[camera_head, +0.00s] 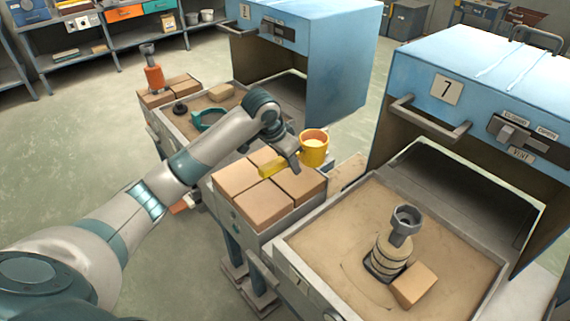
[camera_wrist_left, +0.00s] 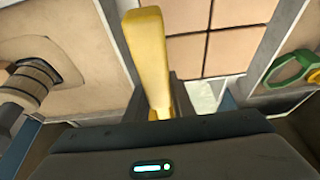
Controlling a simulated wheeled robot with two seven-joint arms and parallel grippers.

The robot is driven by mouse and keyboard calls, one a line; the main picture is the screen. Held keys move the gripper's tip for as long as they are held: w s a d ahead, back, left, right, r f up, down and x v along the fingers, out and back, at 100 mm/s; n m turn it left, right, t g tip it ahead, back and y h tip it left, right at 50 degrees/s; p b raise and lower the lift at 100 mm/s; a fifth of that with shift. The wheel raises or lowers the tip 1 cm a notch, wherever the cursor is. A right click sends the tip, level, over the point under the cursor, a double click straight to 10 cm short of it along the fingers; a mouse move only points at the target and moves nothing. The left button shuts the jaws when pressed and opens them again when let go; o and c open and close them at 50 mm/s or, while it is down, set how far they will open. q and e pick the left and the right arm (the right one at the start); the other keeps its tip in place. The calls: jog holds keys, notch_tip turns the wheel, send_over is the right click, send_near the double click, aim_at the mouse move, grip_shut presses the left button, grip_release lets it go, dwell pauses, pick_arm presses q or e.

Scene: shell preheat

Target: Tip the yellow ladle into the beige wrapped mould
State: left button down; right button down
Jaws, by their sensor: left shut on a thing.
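The yellow ladle (camera_head: 314,150) is held above the tan bricks, its cup upright with its mouth up and a pale yellow content or inside showing. My left gripper (camera_head: 287,166) is shut on the ladle's handle, which also shows in the left wrist view (camera_wrist_left: 150,55). The beige wrapped mould (camera_head: 391,254) stands in the sand tray at the right, with a grey funnel-like cup (camera_head: 405,222) on top. It lies to the right of the ladle and nearer the camera, apart from it. In the left wrist view the mould (camera_wrist_left: 32,82) is at the left edge. My right gripper is out of view.
Tan bricks (camera_head: 255,200) cover the stand below the ladle. One brick (camera_head: 413,285) leans by the mould. The blue hood numbered 7 (camera_head: 490,85) rises behind the sand tray (camera_head: 335,225). A green ring (camera_head: 208,120) lies in the tray at the left.

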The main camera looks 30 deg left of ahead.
pick_arm(q)
jog(key=shift+r, duration=0.1)
dwell(0.4)
jog(key=shift+d+r, duration=0.35)
jog(key=s+d+r+n+y, duration=0.1)
jog(key=s+d+r+n, duration=0.3)
jog(key=s+d+r, duration=0.5)
jog(key=s, duration=0.3)
jog(key=shift+d+r+t+y, duration=0.2)
jog(key=shift+t+y, duration=0.1)
jog(key=shift+y, duration=0.1)
